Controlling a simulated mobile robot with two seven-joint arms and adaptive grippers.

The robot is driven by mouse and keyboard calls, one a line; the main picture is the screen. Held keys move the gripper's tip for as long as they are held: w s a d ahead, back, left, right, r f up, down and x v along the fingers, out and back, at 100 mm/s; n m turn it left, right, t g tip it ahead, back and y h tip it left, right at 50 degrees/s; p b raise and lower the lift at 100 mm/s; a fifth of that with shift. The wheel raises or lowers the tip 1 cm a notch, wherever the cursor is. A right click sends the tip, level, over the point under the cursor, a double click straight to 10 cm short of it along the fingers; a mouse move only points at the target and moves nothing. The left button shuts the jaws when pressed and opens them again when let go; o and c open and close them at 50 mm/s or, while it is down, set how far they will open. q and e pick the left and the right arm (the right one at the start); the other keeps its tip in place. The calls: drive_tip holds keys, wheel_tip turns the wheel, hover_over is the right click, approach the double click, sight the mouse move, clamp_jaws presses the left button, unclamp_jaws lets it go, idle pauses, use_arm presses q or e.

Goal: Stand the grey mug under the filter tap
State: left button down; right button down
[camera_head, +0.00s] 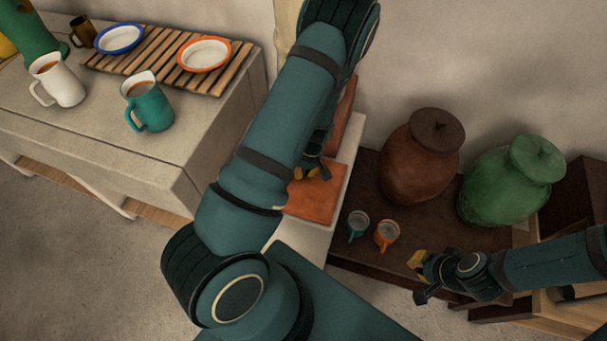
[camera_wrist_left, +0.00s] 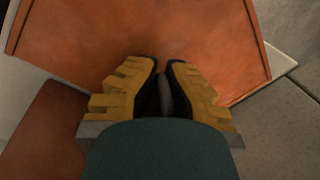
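I cannot make out a grey mug in either view. Two small mugs, one with a teal handle (camera_head: 358,222) and one orange (camera_head: 387,234), stand on the low dark table (camera_head: 360,187). Behind them stand a lidded brown jar (camera_head: 420,160) and a lidded green jar (camera_head: 508,185); no tap shows on either. My left gripper (camera_head: 325,173) is over an orange-brown cushion-like surface (camera_head: 310,203). In the left wrist view its fingers (camera_wrist_left: 162,68) are close together with nothing between them. My right gripper (camera_head: 414,278) is apart from the mugs, its fingers spread and empty.
The stone counter (camera_head: 120,145) at left holds a white jug (camera_head: 62,84), a teal jug (camera_head: 152,108) and a slatted rack (camera_head: 150,62) with a blue-rimmed plate (camera_head: 119,38) and an orange-rimmed plate (camera_head: 204,53). My left arm hides part of the middle. Floor is clear at lower left.

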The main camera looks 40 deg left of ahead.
use_arm(q)
drive_tip(key=shift+w+f, duration=0.1)
drive_tip(key=shift+f, duration=0.85)
drive_tip(key=shift+r, duration=0.1)
drive_tip(key=c, duration=1.1)
unclamp_jaws()
drive_tip(key=shift+c, duration=0.2)
